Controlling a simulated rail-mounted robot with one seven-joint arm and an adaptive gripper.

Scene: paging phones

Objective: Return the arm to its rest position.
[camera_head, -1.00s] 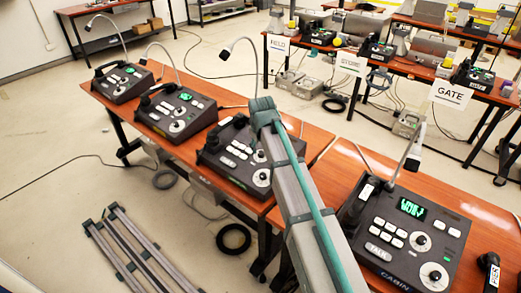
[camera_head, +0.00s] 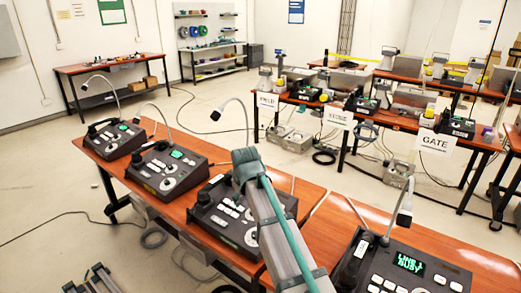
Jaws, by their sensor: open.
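My arm rises from the bottom of the head view and bends at a grey and teal joint in front of the paging phones. My gripper does not show; it is hidden or out of frame. The nearest paging phone (camera_head: 395,275) is at the lower right, its green screen reading "LINE BUSY". Another paging phone (camera_head: 213,218) stands behind my arm, which partly covers it. Two more paging phones, a middle one (camera_head: 165,170) and a far left one (camera_head: 113,138), stand further along the row with handsets lying on them.
The phones stand on wooden tables (camera_head: 312,208) with gooseneck microphones sticking up. Across the aisle, more tables carry phones and horn speakers, with a "GATE" sign (camera_head: 436,142). Cables lie on the floor. A bench (camera_head: 110,68) and shelves (camera_head: 208,48) line the back; floor between is mostly clear.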

